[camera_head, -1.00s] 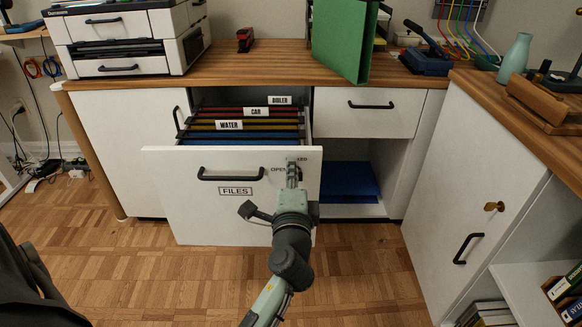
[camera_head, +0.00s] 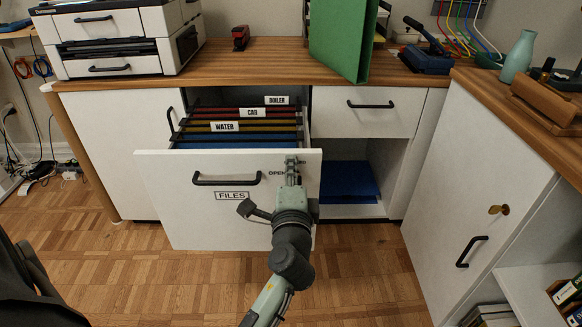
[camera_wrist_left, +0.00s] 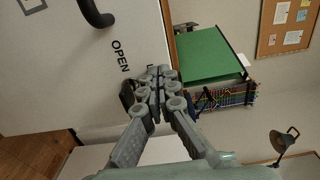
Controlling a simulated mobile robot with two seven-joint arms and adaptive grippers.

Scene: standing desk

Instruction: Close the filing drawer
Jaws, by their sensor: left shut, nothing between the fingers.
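The filing drawer (camera_head: 228,222) is pulled out from the cabinet under the desk. Its white front has a black handle (camera_head: 227,180) and a "FILES" label. Hanging folders (camera_head: 235,128) with "WATER", "CAR" and "BOILER" tags show inside. My left gripper (camera_head: 292,166) is shut and empty at the drawer front's upper right, to the right of the handle. It covers part of the printed lettering there. In the left wrist view the shut fingertips (camera_wrist_left: 158,82) are over the drawer front's edge near the word "OPEN"; I cannot tell whether they touch it. My right gripper does not show.
A smaller drawer (camera_head: 366,112) is shut, above an open shelf holding a blue item (camera_head: 347,181). A printer (camera_head: 115,38), a red stapler (camera_head: 240,38) and a green binder (camera_head: 342,38) stand on the desktop. A white cabinet (camera_head: 462,175) stands right. The floor in front is clear.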

